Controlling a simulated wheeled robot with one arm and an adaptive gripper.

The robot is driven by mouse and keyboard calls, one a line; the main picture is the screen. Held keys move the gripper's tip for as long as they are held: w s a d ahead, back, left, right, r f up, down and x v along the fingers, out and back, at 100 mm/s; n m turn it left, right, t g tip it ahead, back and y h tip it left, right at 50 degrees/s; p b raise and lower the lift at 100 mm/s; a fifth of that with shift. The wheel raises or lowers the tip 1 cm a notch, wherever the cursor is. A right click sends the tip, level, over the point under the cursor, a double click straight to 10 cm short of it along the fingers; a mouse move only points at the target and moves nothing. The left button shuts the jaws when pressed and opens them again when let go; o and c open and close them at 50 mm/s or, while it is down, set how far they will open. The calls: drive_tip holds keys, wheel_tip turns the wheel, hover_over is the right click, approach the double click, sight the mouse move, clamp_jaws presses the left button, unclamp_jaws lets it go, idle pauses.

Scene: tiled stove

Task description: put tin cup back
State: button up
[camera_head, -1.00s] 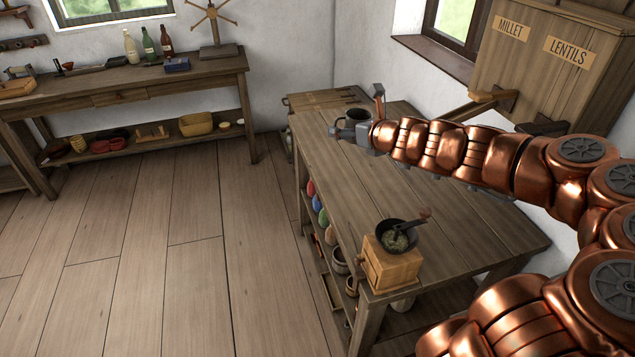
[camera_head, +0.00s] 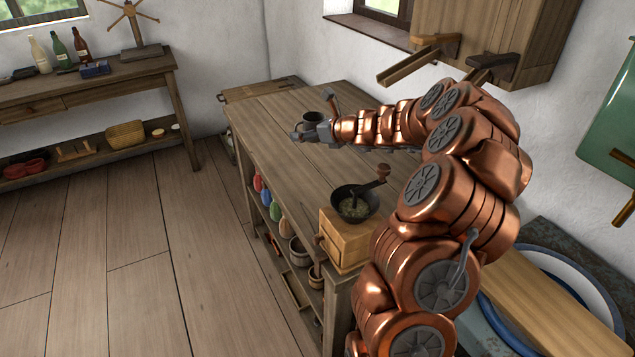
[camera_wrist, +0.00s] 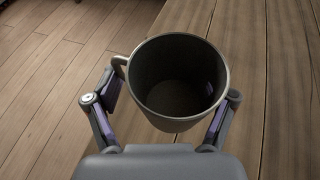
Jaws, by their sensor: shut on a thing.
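The tin cup (camera_wrist: 178,84) is a grey metal mug, upright and empty inside, with its handle at the upper left in the wrist view. My gripper (camera_wrist: 165,115) is shut on the cup, with a finger on each side of its wall. In the head view the cup (camera_head: 312,118) shows small and dark in my gripper (camera_head: 310,130), over the far left part of the wooden workbench (camera_head: 280,100). I cannot tell whether the cup's base touches the bench top.
A coffee grinder (camera_head: 350,230) stands on the bench's near end. A wooden bin with a chute (camera_head: 420,62) hangs on the wall behind. A blue-rimmed basin (camera_head: 590,285) with a board across it is at the lower right. Bottles (camera_head: 60,50) stand on the left table. The middle bench top is clear.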

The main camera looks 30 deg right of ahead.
sight(312, 170)
drive_tip(key=shift+w+d+f+b, duration=0.15)
drive_tip(key=shift+d+f+b, duration=0.2)
drive_tip(key=shift+f, duration=0.25)
drive_tip(key=shift+w+d+f+b, duration=0.15)
drive_tip(key=shift+d+f+b, duration=0.1)
drive_tip(key=shift+d+f, duration=0.3)
drive_tip(key=shift+a+f+b, duration=0.15)
drive_tip(key=shift+f+b, duration=0.15)
drive_tip(key=shift+f, duration=4.65)
drive_tip(key=shift+f, duration=0.15)
drive_tip(key=o, duration=1.2)
drive_tip(key=shift+c, duration=0.2)
drive_tip(key=shift+s+r, duration=0.2)
drive_tip(key=shift+r, duration=0.05)
drive_tip(key=v, duration=1.1)
drive_tip(key=shift+s+d+r, duration=0.15)
drive_tip(key=shift+s+d, duration=0.1)
drive_tip(key=shift+d, duration=0.05)
